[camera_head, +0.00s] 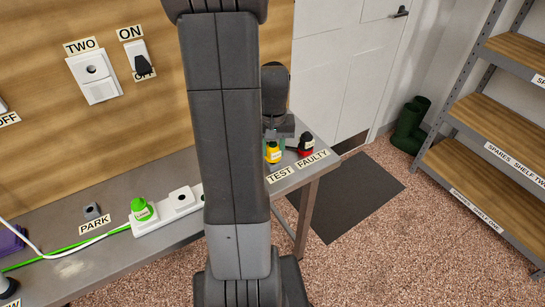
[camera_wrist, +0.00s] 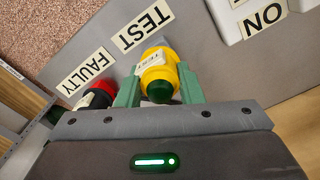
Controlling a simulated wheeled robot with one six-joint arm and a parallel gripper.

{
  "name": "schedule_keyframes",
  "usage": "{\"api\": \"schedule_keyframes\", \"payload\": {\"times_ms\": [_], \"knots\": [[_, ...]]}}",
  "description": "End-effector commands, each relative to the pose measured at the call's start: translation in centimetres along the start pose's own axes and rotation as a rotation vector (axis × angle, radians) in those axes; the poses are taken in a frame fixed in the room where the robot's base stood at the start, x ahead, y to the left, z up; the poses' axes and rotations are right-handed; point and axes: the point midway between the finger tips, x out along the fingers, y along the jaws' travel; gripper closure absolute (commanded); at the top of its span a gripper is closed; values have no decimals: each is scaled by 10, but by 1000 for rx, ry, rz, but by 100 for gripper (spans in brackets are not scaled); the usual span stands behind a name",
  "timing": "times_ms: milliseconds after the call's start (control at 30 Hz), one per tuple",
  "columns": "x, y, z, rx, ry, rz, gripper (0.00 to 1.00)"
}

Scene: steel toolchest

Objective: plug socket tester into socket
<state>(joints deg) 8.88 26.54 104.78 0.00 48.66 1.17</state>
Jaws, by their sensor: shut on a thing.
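The yellow socket tester (camera_wrist: 157,70) has a white label and a dark green round end. In the wrist view it sits between the green fingers of my gripper (camera_wrist: 161,86), which are shut on it. In the head view the tester (camera_head: 273,154) is at the bench's right end, beside the TEST label; I cannot tell whether it touches the bench. A white socket strip (camera_head: 176,203) lies on the bench with an empty outlet showing; my arm hides its right part. A white wall socket (camera_head: 93,72) marked TWO is on the wooden panel.
A red and black plug (camera_head: 306,144) stands close to the right of my gripper, by the FAULTY label. A bright green plug (camera_head: 141,209) sits at the strip's left end. A grey piece (camera_head: 92,211) is by PARK. A white cable and a green cable lie at left.

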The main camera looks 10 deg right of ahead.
Motion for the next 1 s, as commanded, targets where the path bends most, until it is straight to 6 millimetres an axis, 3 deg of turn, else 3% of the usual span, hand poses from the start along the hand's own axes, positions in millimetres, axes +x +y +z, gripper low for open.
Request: {"api": "schedule_keyframes", "payload": {"times_ms": [900,933,1000], "knots": [[19,0,0,0,-1,0,94],[19,0,0,0,-1,0,65],[18,0,0,0,0,0,51]]}}
